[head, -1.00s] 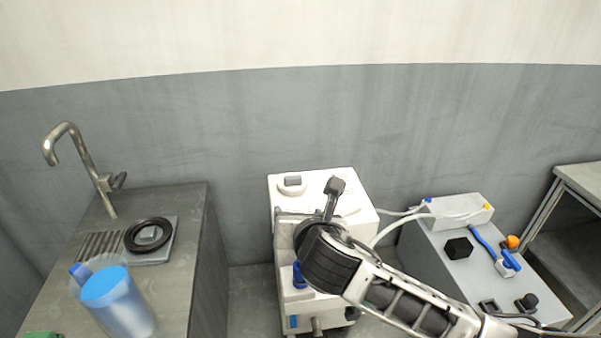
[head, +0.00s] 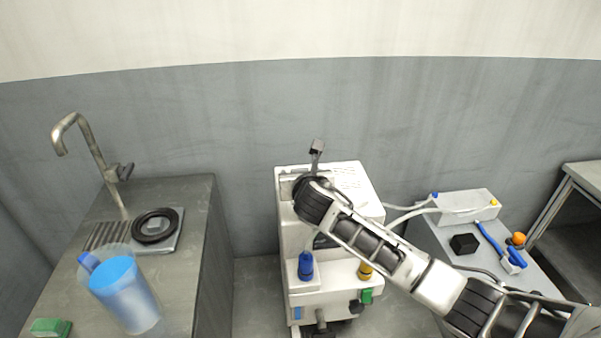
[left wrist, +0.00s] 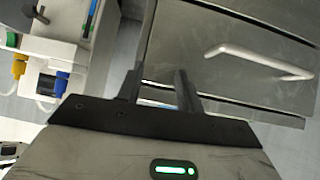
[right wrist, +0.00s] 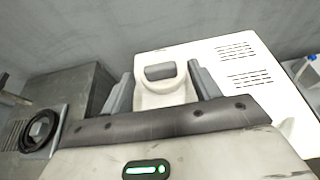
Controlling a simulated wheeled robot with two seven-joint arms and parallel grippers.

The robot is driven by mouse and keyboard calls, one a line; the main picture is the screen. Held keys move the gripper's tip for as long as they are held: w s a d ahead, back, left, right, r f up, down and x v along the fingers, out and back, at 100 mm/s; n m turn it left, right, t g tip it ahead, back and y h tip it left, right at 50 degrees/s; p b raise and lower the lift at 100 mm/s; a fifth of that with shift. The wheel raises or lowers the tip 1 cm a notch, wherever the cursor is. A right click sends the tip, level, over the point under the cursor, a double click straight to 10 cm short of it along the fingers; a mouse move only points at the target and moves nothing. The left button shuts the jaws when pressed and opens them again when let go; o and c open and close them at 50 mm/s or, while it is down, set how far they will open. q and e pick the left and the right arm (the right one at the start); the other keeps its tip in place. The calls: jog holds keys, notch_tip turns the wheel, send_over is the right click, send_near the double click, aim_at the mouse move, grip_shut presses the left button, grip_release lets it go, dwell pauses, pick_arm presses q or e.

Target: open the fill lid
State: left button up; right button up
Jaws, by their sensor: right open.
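The fill lid (right wrist: 163,98) is a round white cap with a grey grip (right wrist: 160,71), on the top of the white machine (head: 346,178). In the right wrist view it sits between the two fingers of my right gripper (right wrist: 160,80), which is open. I cannot tell whether a finger touches it. In the head view my right gripper (head: 317,148) is over the machine's top and the arm hides most of the lid. My left gripper (left wrist: 160,85) has its fingers apart with nothing between them, facing a grey drawer front (left wrist: 225,58); it is outside the head view.
The machine's front has a blue knob (head: 305,266) and a yellow one (head: 365,271). Left, a counter holds a jug of blue liquid (head: 125,292), a black ring (head: 155,226) and a tap (head: 90,155). Right, a bench carries a white box (head: 468,206) with hoses to the machine.

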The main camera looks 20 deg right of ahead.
jog(key=shift+x, duration=0.95)
grip_shut()
jog(key=shift+w+d+r+g, duration=0.1)
jog(key=shift+w+r+g, duration=0.15)
jog(key=shift+r+g, duration=0.3)
jog(key=shift+w+d+r+g, duration=0.1)
jog(key=shift+w+r+g, duration=0.25)
jog(key=shift+g, duration=0.3)
jog(key=shift+w+r+g+y, duration=0.4)
jog(key=shift+w+r+g, duration=0.15)
jog(key=shift+g, duration=0.55)
jog(key=shift+w+d+r+g, duration=0.1)
jog(key=shift+w+r+g, duration=0.15)
jog(key=shift+g, duration=0.35)
jog(key=shift+w+d+r+g, duration=0.15)
jog(key=shift+w+g, duration=0.15)
jog(key=shift+g, duration=0.3)
jog(key=shift+y, duration=0.3)
